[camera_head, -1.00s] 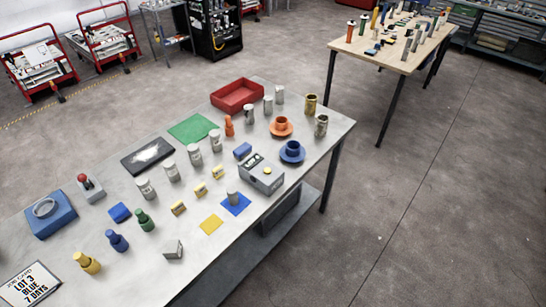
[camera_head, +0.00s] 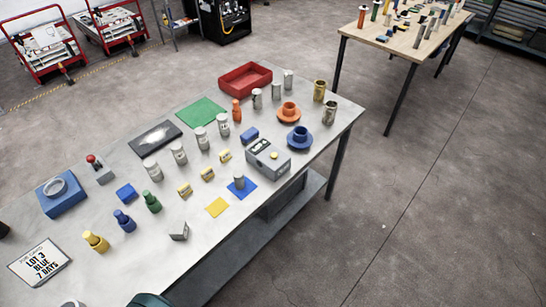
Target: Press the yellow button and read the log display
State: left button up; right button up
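A grey box (camera_head: 268,159) stands near the right part of the long grey table (camera_head: 215,270). A round yellow button (camera_head: 274,156) sits on its top. A small dark panel (camera_head: 262,145) beside the button may be the log display; its text is too small to read. Nothing touches the box or the button. No gripper of mine can be made out in the head view.
Bottles and cans crowd the table.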

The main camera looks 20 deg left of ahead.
pick_arm(q)
jog(key=shift+a, duration=0.15)
jog(key=shift+c, duration=0.3)
grip_shut()
jog(key=shift+s, duration=0.1)
dwell(1.1)
